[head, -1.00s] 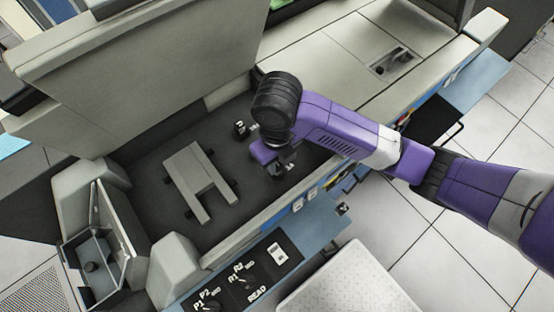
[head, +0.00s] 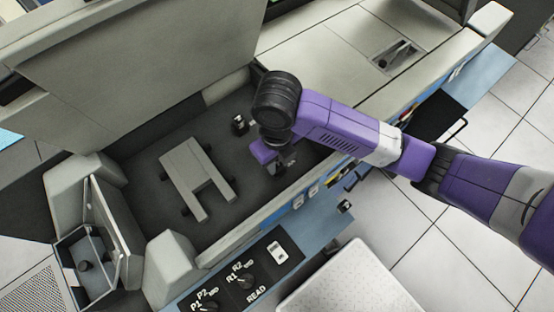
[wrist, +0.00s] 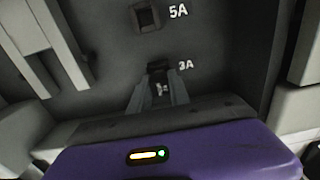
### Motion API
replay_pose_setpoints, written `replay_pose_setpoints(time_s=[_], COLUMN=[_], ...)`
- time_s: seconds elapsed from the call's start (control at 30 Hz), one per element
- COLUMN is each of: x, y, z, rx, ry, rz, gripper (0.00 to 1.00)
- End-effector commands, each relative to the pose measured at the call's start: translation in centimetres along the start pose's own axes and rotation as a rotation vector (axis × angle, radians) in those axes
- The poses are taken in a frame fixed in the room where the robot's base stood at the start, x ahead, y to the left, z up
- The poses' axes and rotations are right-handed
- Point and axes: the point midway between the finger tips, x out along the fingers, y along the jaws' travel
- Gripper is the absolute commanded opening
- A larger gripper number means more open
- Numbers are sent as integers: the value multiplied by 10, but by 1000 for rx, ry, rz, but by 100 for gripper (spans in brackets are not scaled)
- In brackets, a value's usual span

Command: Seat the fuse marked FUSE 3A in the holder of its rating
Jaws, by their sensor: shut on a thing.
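My gripper (wrist: 159,92) is shut on a small fuse (wrist: 161,89), mostly hidden between the fingers; its marking cannot be read. The fingertips are at a dark holder (wrist: 158,66) beside the white 3A label (wrist: 186,65). I cannot tell whether the fuse is inside this holder or just above it. The holder marked 5A (wrist: 146,17) lies farther up in the wrist view. In the head view my gripper (head: 281,166) points down into the dark bay, right of a small black holder (head: 239,124).
A grey bracket (head: 195,178) stands in the bay left of my gripper. A raised lid (head: 140,65) is behind the bay, and the front rim (head: 255,222) is close to my gripper. A switch panel (head: 245,275) is in front.

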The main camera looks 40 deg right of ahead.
Motion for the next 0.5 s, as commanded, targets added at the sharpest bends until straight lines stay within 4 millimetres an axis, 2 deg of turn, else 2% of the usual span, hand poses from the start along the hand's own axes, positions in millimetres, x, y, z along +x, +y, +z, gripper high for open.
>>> replay_pose_setpoints(time_s=[0.03,0.07,0.17,0.5], x=[0,0,0,-1], y=[0,0,0,0], z=[0,0,0,0], rx=[0,0,0,0], ry=[0,0,0,0], rz=[0,0,0,0], gripper=[0,27,46,48])
